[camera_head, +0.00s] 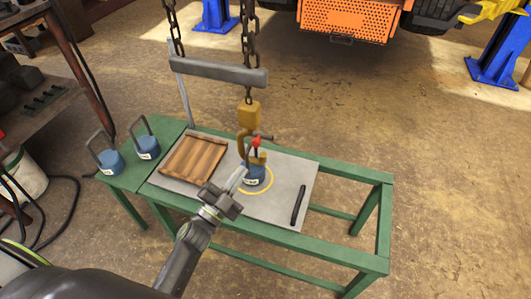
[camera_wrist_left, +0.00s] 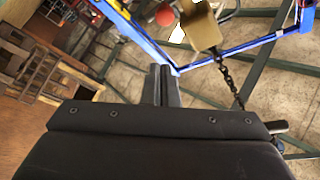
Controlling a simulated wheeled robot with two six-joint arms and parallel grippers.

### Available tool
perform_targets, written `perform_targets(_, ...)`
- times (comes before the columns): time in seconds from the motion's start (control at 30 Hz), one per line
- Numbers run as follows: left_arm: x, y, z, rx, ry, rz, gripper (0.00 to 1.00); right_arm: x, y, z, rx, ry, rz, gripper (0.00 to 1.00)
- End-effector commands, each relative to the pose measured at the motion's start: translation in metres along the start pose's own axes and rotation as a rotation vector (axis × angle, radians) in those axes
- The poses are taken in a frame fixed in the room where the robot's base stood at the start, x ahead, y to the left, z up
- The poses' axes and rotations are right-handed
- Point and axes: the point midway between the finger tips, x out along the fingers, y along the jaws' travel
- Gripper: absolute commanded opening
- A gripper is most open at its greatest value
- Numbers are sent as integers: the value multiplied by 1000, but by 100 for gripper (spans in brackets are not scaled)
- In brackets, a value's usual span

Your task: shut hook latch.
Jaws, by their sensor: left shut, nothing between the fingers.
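A yellow hook (camera_head: 248,115) hangs from a chain over the table. A red-tipped latch part (camera_head: 256,142) shows at the hook; I cannot tell whether the latch is open or shut. A blue weight (camera_head: 252,176) stands under the hook inside a yellow ring; whether its handle is in the hook is unclear. My left gripper (camera_head: 238,178) is shut and empty, just left of the weight and below the hook. In the left wrist view, its closed fingers (camera_wrist_left: 161,84) point toward a red ball (camera_wrist_left: 165,17) beside the yellow hook block (camera_wrist_left: 200,24), apart from both. My right gripper is not in view.
The hook hangs over a grey plate (camera_head: 282,207) on a green table (camera_head: 345,172). A wooden tray (camera_head: 193,158) and a black bar (camera_head: 298,205) lie on it. Two blue weights (camera_head: 110,161) (camera_head: 147,146) with handles stand at left. A grey beam (camera_head: 218,72) is behind.

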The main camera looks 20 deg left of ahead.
Motion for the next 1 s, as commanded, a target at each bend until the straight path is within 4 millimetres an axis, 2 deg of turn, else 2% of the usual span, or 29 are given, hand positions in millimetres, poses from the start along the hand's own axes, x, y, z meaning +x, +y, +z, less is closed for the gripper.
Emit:
perform_targets(0.17,5,-5,-15,31,58,-8,0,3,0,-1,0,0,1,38)
perform_targets(0.57,11,-6,-16,31,59,-9,0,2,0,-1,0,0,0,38)
perform_targets(0.77,41,-7,-18,30,60,-9,0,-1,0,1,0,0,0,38)
perform_targets(1.0,93,-6,-21,30,60,-9,0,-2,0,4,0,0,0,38)
